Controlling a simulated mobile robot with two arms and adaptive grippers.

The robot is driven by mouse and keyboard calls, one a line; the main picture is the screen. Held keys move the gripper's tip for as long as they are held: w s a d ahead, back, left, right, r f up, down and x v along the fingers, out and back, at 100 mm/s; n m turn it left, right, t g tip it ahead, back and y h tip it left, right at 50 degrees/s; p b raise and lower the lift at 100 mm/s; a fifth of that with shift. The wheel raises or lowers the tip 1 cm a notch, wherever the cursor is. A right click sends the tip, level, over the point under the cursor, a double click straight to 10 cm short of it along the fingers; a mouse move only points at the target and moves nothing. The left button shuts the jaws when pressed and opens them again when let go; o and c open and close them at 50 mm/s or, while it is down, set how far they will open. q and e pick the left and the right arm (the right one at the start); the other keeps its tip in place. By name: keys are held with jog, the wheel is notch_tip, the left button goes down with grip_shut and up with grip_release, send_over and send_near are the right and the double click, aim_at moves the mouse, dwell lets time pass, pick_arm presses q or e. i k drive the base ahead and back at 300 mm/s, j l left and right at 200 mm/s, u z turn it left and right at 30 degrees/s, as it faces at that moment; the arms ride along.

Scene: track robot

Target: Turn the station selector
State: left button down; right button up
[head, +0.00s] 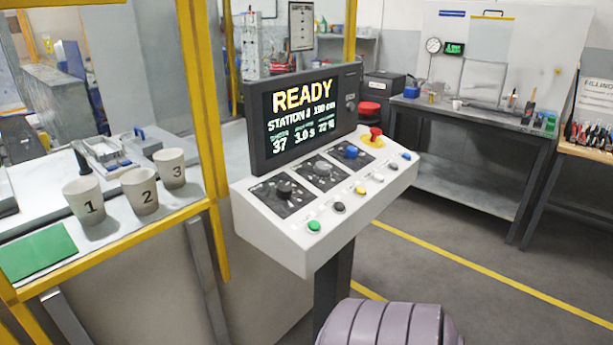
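The control console (270,235) stands in the middle of the head view, on a dark post. Three rotary knobs sit on dark square plates along its sloped top: a dark knob (284,189) nearest, a grey knob (322,168) in the middle and a blue knob (352,152) farthest. Their labels are too small to read, so I cannot tell which is the station selector. The screen (312,118) behind them reads READY, with a station line below it that is not clearly legible. Neither of my grippers shows in the head view.
Several push buttons, including a green one (314,226), line the console's front edge. A red emergency button (375,134) sits at its far end. A yellow post (205,120) and a bench with numbered cups (145,198) stand left. Floor at right is clear.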

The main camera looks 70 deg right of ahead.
aim_at(285, 189)
jog(key=z, duration=2.4)
